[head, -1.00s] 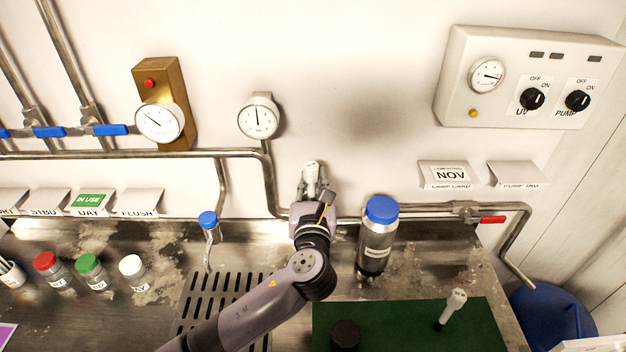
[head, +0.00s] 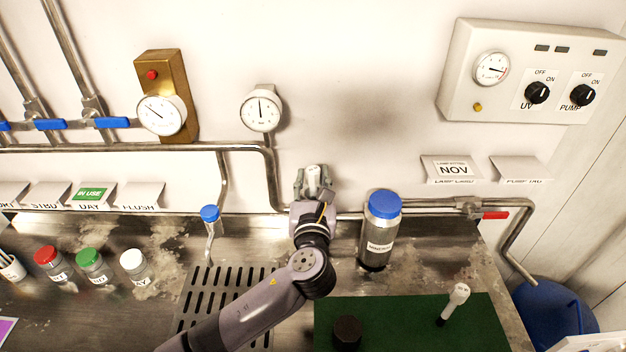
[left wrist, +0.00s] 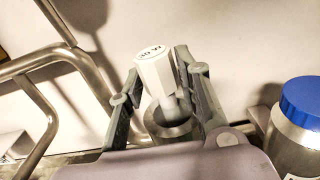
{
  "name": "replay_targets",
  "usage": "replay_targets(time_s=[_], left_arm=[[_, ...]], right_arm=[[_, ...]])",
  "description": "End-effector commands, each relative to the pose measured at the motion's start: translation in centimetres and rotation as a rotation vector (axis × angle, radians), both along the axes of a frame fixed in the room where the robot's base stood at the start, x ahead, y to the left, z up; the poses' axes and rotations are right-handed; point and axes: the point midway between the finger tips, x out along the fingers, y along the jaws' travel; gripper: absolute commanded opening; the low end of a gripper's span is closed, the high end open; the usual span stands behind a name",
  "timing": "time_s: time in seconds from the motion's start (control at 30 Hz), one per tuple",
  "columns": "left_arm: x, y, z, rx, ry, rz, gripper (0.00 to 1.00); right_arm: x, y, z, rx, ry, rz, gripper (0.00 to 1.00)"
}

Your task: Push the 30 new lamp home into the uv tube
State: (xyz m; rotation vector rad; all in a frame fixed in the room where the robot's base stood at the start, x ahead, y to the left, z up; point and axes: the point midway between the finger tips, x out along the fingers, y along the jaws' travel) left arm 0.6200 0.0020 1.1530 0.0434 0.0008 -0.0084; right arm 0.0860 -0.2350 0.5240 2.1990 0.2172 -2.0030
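The new lamp shows in the left wrist view as a white cap with print (left wrist: 155,72) on a narrower pale stem, leaning slightly. Its stem goes down into the round metal mouth of the uv tube (left wrist: 158,127), and the cap stands clear above the rim. In the head view the white cap (head: 313,174) shows between my fingers. My left gripper (head: 314,184) is open, with one finger on each side of the lamp; the left wrist view shows a gap at the left finger (left wrist: 122,112). The tube's body is hidden behind my arm. My right gripper is not in view.
A blue-capped canister (head: 378,235) stands close to the right of my gripper. A white-headed piece (head: 456,298) and a dark cap (head: 346,333) are on the green mat (head: 410,325). Pipes run along the wall. A control box (head: 530,70) has UV and PUMP knobs.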

Motion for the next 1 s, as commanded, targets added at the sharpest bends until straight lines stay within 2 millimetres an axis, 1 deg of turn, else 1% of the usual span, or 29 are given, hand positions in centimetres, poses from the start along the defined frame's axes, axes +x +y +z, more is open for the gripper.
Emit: replay_targets(time_s=[0.03, 0.43, 0.53, 0.67, 0.9, 1.0], left_arm=[[-0.2, -0.4, -0.5, 0.000, 0.009, -0.009, 0.42], [-0.3, -0.5, -0.7, 0.000, 0.014, -0.012, 0.42], [-1.0, -0.5, -0.7, -0.001, 0.014, -0.014, 0.42], [-2.9, -0.3, -0.5, -0.002, 0.011, -0.012, 0.42], [-8.1, 0.0, -0.3, -0.003, 0.005, -0.008, 0.42], [-9.9, 0.2, -0.2, -0.004, 0.004, -0.006, 0.42]], right_arm=[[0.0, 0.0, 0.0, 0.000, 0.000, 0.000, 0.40], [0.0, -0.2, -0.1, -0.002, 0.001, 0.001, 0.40], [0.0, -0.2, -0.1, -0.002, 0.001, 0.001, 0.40], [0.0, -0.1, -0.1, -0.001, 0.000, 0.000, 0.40], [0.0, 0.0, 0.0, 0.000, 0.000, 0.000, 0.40], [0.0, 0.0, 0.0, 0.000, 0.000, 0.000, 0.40]])
